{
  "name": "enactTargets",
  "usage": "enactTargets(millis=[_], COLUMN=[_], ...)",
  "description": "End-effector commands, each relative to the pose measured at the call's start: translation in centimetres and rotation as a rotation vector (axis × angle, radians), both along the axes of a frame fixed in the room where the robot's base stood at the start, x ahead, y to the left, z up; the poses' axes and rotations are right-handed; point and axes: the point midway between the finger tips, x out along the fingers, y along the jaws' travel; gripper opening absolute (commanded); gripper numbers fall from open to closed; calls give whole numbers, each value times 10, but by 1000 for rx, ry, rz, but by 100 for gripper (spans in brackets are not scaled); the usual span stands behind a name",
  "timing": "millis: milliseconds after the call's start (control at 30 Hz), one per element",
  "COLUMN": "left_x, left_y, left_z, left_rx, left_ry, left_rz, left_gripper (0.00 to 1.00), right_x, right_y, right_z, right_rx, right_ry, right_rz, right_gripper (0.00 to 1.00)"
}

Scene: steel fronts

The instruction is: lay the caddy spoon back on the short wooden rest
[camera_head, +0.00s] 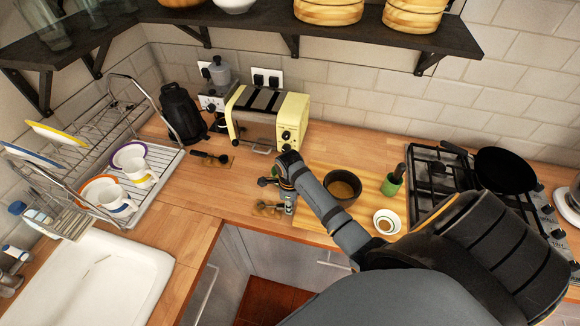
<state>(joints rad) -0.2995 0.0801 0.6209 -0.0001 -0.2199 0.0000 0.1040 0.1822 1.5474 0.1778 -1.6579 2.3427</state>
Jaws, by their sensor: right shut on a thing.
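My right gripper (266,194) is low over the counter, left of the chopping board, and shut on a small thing. I take this for the caddy spoon, but its shape is mostly hidden by the fingers and too small to make out. Small brown wooden pieces (268,209) show just below the fingertips; whether they are the short rest or part of the held thing, I cannot tell. My left gripper is out of view.
The dish rack (170,165) with cups is left. The board (318,176) holds a dark bowl (342,186), a green pot (391,184) and a small dish (386,222). The hob (430,168) is right.

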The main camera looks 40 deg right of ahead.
Motion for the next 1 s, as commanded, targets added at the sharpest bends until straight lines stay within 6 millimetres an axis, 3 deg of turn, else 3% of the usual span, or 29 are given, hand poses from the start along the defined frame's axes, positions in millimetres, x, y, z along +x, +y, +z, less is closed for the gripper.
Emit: enactTargets(millis=[367, 400, 567, 867, 1000], left_x=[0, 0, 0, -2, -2], left_y=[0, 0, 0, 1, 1], left_z=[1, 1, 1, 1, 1], left_rx=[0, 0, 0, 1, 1], left_ry=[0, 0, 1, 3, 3], left_rz=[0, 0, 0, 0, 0], left_gripper=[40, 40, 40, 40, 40], right_x=[0, 0, 0, 0, 1], right_y=[0, 0, 0, 0, -1], right_z=[-5, -5, -5, -5, 11], right_rx=[1, 0, 0, 0, -2], right_ry=[1, 0, 0, 0, -4], right_rz=[0, 0, 0, 0, 0], right_gripper=[0, 27, 49, 50, 50])
